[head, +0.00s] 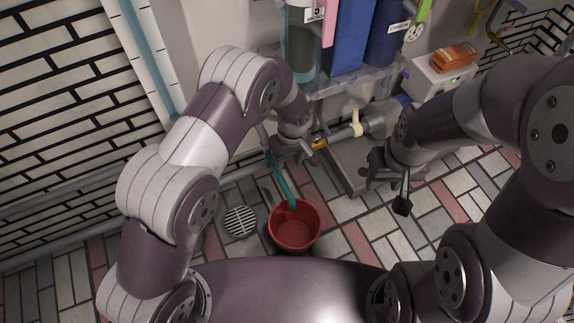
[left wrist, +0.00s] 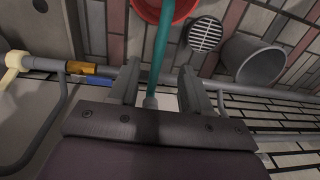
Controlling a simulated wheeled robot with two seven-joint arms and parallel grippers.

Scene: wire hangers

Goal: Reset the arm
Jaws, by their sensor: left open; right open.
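My left gripper (head: 302,152) is open near the pipes at the wall, above and behind the red bucket. In the left wrist view, its two fingers (left wrist: 157,85) are apart, and a teal hose (left wrist: 160,45) shows between them; I cannot tell whether they touch it. My right gripper (head: 388,185) is open over the tiled floor to the right, with nothing seen in it; one finger points down.
A red bucket (head: 294,226) stands on the floor with the teal hose end in it. A floor drain (head: 240,221) lies left of it. A metal shelf (head: 350,80) with blue canisters (head: 348,40) stands at the back. A pipe with a yellow valve (head: 356,124) runs below.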

